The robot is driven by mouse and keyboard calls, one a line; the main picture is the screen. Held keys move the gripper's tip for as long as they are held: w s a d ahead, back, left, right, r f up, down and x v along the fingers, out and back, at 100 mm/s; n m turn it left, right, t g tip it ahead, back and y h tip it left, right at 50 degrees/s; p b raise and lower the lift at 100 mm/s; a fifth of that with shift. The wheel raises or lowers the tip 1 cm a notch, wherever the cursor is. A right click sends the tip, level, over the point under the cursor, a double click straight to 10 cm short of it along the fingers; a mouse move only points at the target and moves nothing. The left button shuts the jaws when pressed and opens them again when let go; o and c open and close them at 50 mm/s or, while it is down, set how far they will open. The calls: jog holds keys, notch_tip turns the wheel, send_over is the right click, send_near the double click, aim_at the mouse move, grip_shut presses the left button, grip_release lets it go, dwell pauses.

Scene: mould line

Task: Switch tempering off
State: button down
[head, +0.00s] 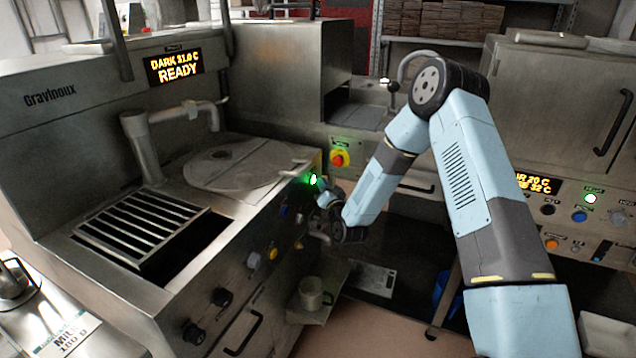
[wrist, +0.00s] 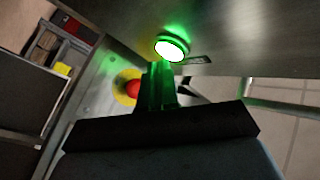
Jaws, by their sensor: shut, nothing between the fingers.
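The tempering machine (head: 50,140), marked "Gravinoux", stands at the left, and its display (head: 174,66) reads "DARK 31.0 C READY". A round button glowing green (head: 313,180) sits on its front panel near the far end. The glowing button also shows in the wrist view (wrist: 172,48), bright white with a green rim. My gripper (wrist: 160,72) is shut and empty, its fingertips close to the button and tinted green by it. I cannot tell whether they touch. In the head view my gripper (head: 324,188) is beside the button, partly hidden by my wrist.
A red emergency stop on yellow (head: 339,159) is close behind my gripper. More knobs (head: 222,296) line the machine's front. A cup (head: 312,293) stands on a low shelf below.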

dwell(0.4)
jog(key=shift+w+a+r, duration=0.1)
jog(key=shift+w+a, duration=0.2)
jog(key=shift+a, duration=0.1)
dwell(0.4)
jog(key=shift+s+d, duration=0.15)
jog(key=shift+d, duration=0.2)
jog(key=s+d, duration=0.2)
jog(key=d, duration=0.3)
jog(key=shift+d, duration=0.35)
dwell(0.4)
